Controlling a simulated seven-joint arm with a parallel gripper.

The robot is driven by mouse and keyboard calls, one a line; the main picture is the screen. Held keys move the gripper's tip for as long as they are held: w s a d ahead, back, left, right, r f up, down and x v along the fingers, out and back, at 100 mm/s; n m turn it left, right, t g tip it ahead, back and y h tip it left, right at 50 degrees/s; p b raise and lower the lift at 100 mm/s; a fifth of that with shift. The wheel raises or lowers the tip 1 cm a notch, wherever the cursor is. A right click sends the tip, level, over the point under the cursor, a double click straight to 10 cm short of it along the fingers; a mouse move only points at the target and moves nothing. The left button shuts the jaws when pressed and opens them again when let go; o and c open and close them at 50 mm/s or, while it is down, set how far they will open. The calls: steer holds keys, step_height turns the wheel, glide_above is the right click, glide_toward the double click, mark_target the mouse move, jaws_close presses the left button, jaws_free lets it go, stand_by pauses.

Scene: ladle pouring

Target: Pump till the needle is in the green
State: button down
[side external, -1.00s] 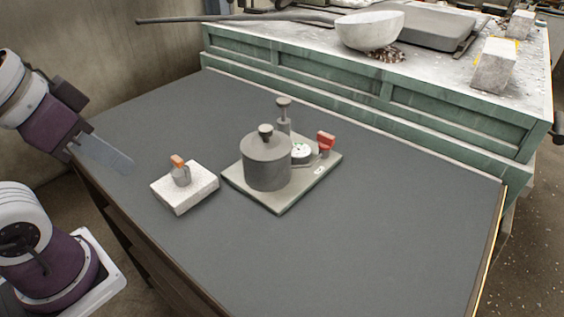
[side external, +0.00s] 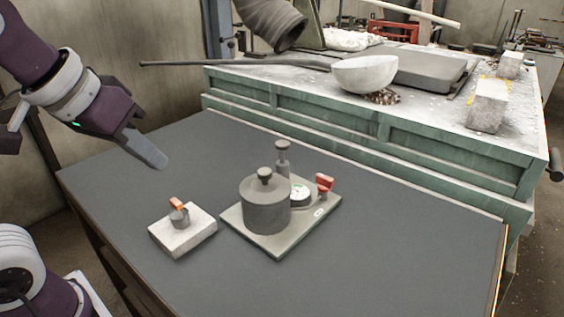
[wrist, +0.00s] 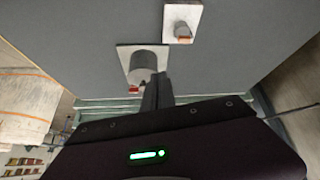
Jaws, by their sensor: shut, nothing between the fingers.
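A grey base plate (side external: 308,224) on the dark table carries a round lidded pot (side external: 264,212) with a knob on top. Behind the pot stands an upright pump (side external: 283,160) with a knobbed top. A small white-faced gauge (side external: 299,194) with some green on it sits beside it; its needle is too small to read. A red handle (side external: 324,183) is at the right. My gripper (side external: 160,163) is shut and empty, raised left of the plate and apart from it. In the wrist view the pot (wrist: 143,64) lies beyond my fingers (wrist: 157,90), which partly hide the plate.
A white block (side external: 184,238) with a small grey, orange-topped fitting (side external: 179,214) sits left of the plate. The front and right of the table (side external: 400,240) are clear. A green bench (side external: 430,146) with a white bowl (side external: 365,74) stands behind.

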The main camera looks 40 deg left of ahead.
steer(key=w+r+n+t, duration=0.1)
steer(key=w+r+n, duration=0.15)
steer(key=w, duration=0.65)
steer(key=w+r+n, duration=0.1)
steer(key=w+n, duration=0.2)
steer(key=w, duration=0.5)
steer(key=n+t+y, duration=0.1)
steer(key=n+t, duration=0.1)
steer(key=n, duration=0.1)
glide_above(280, 145)
step_height(280, 145, down, 2)
steer(key=shift+w, duration=0.1)
steer(key=shift+f, duration=4.4)
steer(key=shift+f, duration=0.45)
steer(key=shift+f, duration=1.8)
